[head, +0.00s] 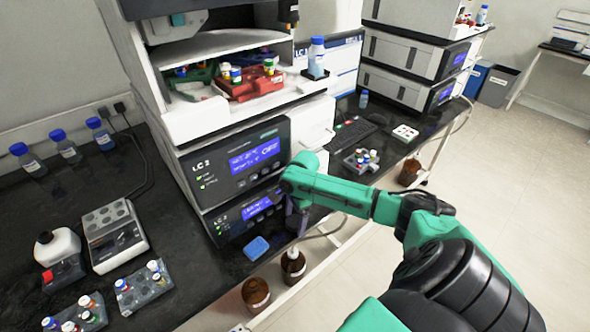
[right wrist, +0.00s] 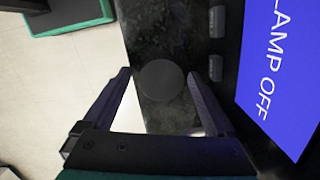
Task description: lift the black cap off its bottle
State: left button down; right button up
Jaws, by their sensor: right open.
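In the right wrist view a dark round disc (right wrist: 161,80), which looks like the black cap seen from above, lies between the two fingers of my right gripper (right wrist: 165,85). The fingers are open, with gaps on both sides of it. Any bottle under it is hidden. In the head view my right gripper (head: 297,218) hangs in front of the lower LC 2 module, by the bench edge; the disc does not show there. My left gripper is not in view.
The LC 2 module (head: 240,160) stands close beside my right gripper. A blue block (head: 256,248) lies on the bench nearby. Brown bottles (head: 255,294) stand below the front edge.

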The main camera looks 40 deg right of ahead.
aim_at(298, 220)
jog(key=shift+w+r, duration=0.1)
jog(key=shift+r, duration=0.05)
jog(key=r, duration=0.5)
jog(key=d+r, duration=0.1)
jog(key=r, duration=0.1)
jog(key=shift+s+r, duration=0.15)
jog(key=shift+s, duration=0.05)
